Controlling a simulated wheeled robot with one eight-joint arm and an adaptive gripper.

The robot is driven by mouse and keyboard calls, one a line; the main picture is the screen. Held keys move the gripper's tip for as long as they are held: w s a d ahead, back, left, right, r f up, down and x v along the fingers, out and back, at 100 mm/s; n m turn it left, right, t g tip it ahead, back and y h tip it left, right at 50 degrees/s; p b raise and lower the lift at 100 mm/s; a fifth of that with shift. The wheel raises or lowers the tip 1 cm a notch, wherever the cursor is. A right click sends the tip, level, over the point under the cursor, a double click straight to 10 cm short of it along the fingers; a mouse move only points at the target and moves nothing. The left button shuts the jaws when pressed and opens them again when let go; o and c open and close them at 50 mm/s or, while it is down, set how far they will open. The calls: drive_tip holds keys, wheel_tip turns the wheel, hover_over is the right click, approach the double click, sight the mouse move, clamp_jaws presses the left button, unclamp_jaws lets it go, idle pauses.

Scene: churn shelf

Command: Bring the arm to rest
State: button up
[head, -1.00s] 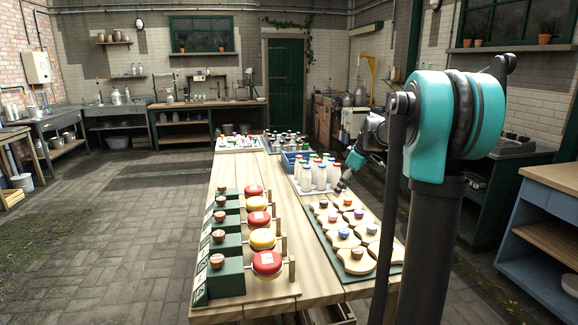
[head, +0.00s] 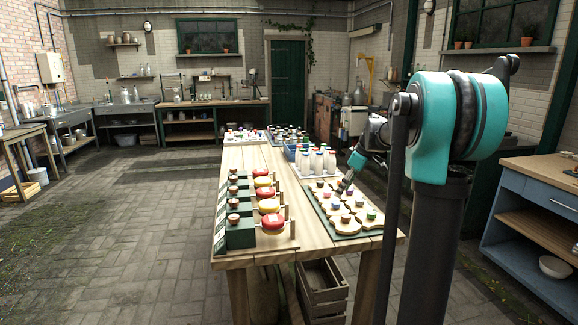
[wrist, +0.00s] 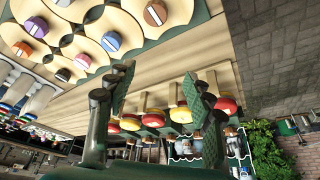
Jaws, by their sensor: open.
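My gripper (head: 344,187) is at the right side of the wooden table (head: 264,247), near the green tray of wooden puzzle-like pieces with coloured knobs (head: 352,212). In the wrist view, my gripper (wrist: 160,90) has its two green-padded fingers spread apart with nothing between them. The knobbed pieces (wrist: 92,20) show at the upper left of that view, and a row of red and yellow round-topped pieces (wrist: 181,115) shows beyond the fingers. My gripper's height above the table is hard to tell.
Milk bottles (head: 319,163) stand behind the knobbed pieces. A wooden crate (head: 322,292) is under the table. A blue cabinet (head: 545,215) stands at right.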

drive_tip(key=s+f+m+h, duration=0.1)
drive_tip(key=s+f+m, duration=0.2)
drive_tip(key=s+f, duration=0.3)
drive_tip(key=s+f+m+t+h, duration=0.1)
drive_tip(key=s+f+m, duration=0.3)
drive_tip(key=s, duration=1.2)
drive_tip(key=s+f+m+h, duration=0.1)
drive_tip(key=s+f+m, duration=0.3)
drive_tip(key=s+f, duration=0.6)
drive_tip(key=shift+s+a+t+h, duration=0.3)
drive_tip(key=shift+s+t, duration=0.1)
drive_tip(key=shift+s, duration=0.25)
